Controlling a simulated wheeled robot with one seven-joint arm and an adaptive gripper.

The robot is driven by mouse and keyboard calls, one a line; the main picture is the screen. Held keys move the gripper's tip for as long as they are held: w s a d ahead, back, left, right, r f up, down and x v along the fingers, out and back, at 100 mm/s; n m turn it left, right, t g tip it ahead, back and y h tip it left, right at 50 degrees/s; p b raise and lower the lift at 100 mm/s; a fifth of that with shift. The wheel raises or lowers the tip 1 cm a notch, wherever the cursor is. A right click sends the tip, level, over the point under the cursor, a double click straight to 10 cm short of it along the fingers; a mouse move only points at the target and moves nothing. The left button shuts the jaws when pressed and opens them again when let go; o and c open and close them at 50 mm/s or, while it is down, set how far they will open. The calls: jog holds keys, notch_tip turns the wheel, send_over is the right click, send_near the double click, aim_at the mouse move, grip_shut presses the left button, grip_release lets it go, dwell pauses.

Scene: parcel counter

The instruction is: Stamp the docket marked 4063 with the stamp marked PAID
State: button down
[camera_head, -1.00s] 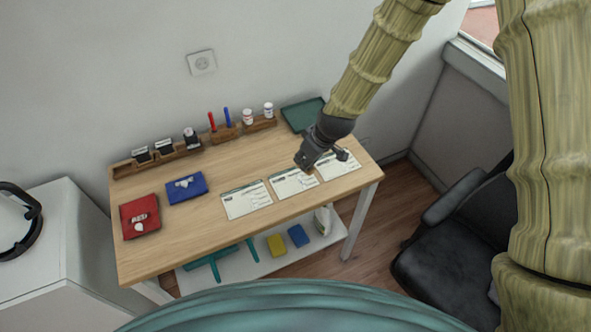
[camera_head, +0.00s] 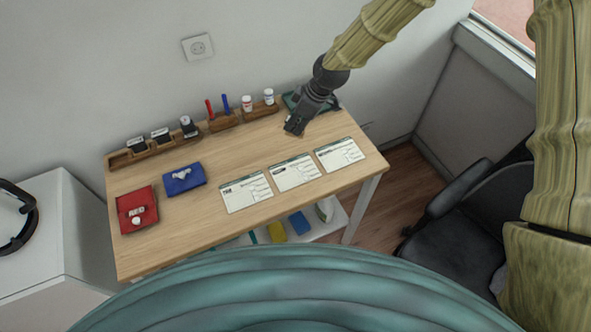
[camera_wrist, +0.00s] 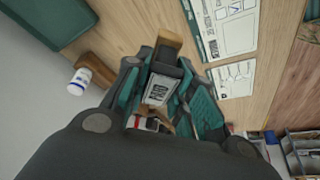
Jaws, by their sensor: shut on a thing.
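My gripper (camera_head: 294,128) is above the back right of the table, shut on a stamp. In the wrist view the held stamp (camera_wrist: 158,89) shows a wooden part, a dark body and a pale label that I cannot read clearly. Three white dockets lie in a slanting row: left docket (camera_head: 246,193), middle docket (camera_head: 294,173) and right docket (camera_head: 340,154). Their numbers are too small to read. The gripper is behind the dockets, apart from them. A red ink pad (camera_head: 138,209) and a blue ink pad (camera_head: 184,180) lie on the left, apparently closed.
A wooden rack (camera_head: 122,160) with three dark stamps stands along the back left. Red and blue pens and two white bottles (camera_head: 247,104) stand in holders along the back. A green tray (camera_wrist: 46,22) is at the back right, partly hidden by my gripper. The central tabletop is clear.

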jog(key=s+a+n+g+p, duration=0.2)
jog(key=s+n+g+p, duration=0.15)
jog(key=s+n, duration=0.6)
jog(key=b, duration=0.2)
send_over(290, 180)
jog(key=shift+n+h, duration=0.3)
jog(key=shift+n, duration=0.15)
jog(key=shift+a+f, duration=0.1)
jog(key=shift+f, duration=3.2)
jog(key=shift+f, duration=0.35)
jog(key=shift+r, duration=0.1)
jog(key=shift+r+p, duration=1.5)
jog(key=shift+r, duration=1.45)
